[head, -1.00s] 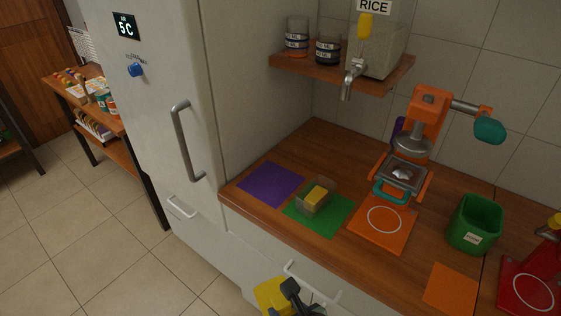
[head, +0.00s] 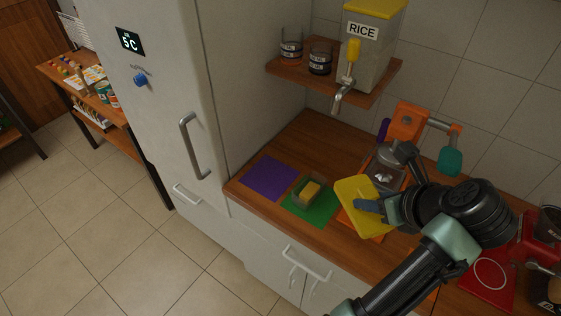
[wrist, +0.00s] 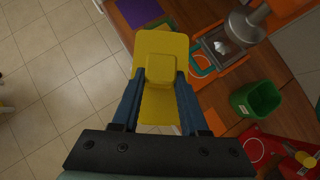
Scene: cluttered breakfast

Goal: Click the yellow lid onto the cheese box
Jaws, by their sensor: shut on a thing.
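The yellow lid (head: 356,194) is a flat rounded rectangle held in my gripper (head: 382,208) above the counter. In the wrist view the lid (wrist: 162,50) lies between the two blue fingers of my gripper (wrist: 160,85), which are shut on its raised middle block. The cheese box (head: 307,191) is a small clear open box with a yellow block of cheese inside. It stands on the green mat (head: 322,209), to the left of the lid and apart from it.
A purple mat (head: 268,178) lies left of the green one. An orange press (head: 407,125) stands behind my gripper. A rice dispenser (head: 366,50) and jars sit on the shelf above. The wrist view shows a green bin (wrist: 256,98) and a red machine (wrist: 262,146) to the right.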

